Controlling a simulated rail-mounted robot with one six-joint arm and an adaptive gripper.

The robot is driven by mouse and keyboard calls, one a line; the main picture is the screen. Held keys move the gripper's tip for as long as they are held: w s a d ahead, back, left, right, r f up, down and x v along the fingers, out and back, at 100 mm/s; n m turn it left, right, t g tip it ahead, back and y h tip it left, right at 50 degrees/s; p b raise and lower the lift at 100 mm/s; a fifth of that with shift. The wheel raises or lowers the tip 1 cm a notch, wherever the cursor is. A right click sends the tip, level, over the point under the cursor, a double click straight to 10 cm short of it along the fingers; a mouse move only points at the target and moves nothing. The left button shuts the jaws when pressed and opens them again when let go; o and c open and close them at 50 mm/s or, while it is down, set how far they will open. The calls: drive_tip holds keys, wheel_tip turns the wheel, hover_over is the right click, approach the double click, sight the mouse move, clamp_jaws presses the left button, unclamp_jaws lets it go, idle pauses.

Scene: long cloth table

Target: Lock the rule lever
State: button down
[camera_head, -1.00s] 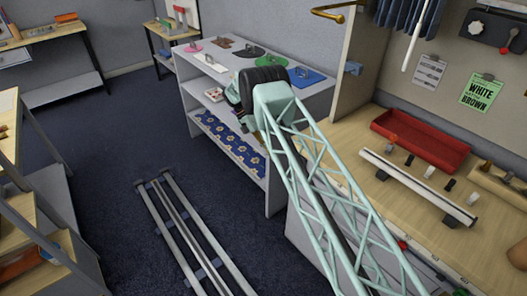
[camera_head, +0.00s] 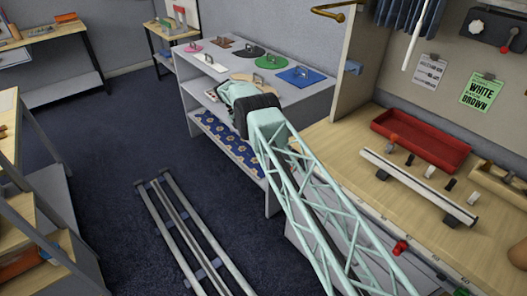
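A long pale bar (camera_head: 418,188) with dark end pieces lies on the wooden bench top at the right; it may be the rule. Several small dark and pale pegs or handles stand along it. I cannot tell which part is the rule lever or how it is set. A red knob (camera_head: 400,247) shows at the bench's front edge, close to my arm. My arm reaches from the lower right to the shelf unit. My gripper's fingers cannot be made out; the arm end hides them.
A grey shelf unit (camera_head: 318,107) holds several coloured plates with handles on top and blue patterned cloth (camera_head: 228,140) below. A red tray (camera_head: 421,138) lies behind the bar. Metal floor rails (camera_head: 190,235) run at the lower middle. Dark floor to their left is clear.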

drive_tip(key=shift+w+a, duration=0.2)
drive_tip(key=shift+a, duration=0.05)
drive_tip(key=shift+r, duration=0.1)
idle(0.7)
